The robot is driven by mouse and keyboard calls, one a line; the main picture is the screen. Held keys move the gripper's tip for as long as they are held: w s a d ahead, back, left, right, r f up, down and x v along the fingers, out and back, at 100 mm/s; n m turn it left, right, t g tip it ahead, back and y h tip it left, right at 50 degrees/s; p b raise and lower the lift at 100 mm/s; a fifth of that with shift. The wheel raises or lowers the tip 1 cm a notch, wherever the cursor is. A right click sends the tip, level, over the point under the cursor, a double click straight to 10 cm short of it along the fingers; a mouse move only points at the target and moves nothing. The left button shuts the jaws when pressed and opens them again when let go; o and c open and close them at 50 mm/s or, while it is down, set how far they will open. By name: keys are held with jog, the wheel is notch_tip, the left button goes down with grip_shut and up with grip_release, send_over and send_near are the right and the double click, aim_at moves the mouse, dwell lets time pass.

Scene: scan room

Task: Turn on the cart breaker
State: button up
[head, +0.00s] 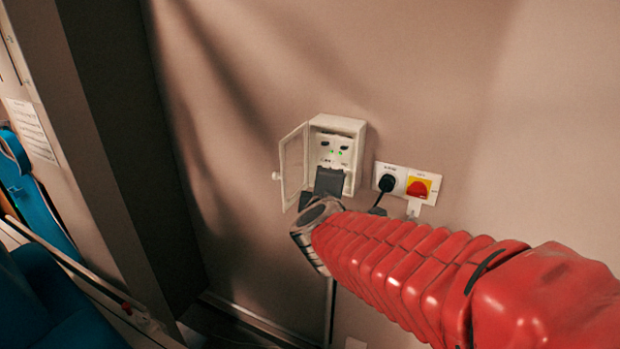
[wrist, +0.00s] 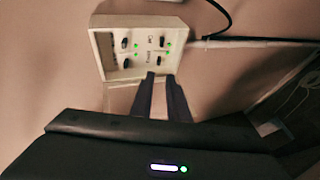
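The white breaker box (head: 355,129) is on the wall in the head view, with its clear door (head: 293,165) swung open to the left. In the wrist view the box (wrist: 101,52) shows several small dark switches with green lights lit beside them. A label that seems to read "Cart" stands between the switches; the lettering is too small to be sure. My gripper (head: 328,172) is at the box's lower front. In the wrist view its fingertips (wrist: 160,75) are a little apart, with nothing seen between them, just short of a switch (wrist: 161,60). I cannot tell if they touch it.
A socket plate with a black plug (head: 387,183) and a red-and-yellow rotary switch (head: 418,188) are right of the box. A cable hangs from the plug. A dark column stands left. The wall above is clear.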

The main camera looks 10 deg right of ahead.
jog(key=shift+v, duration=1.3)
jog(key=shift+m, duration=0.3)
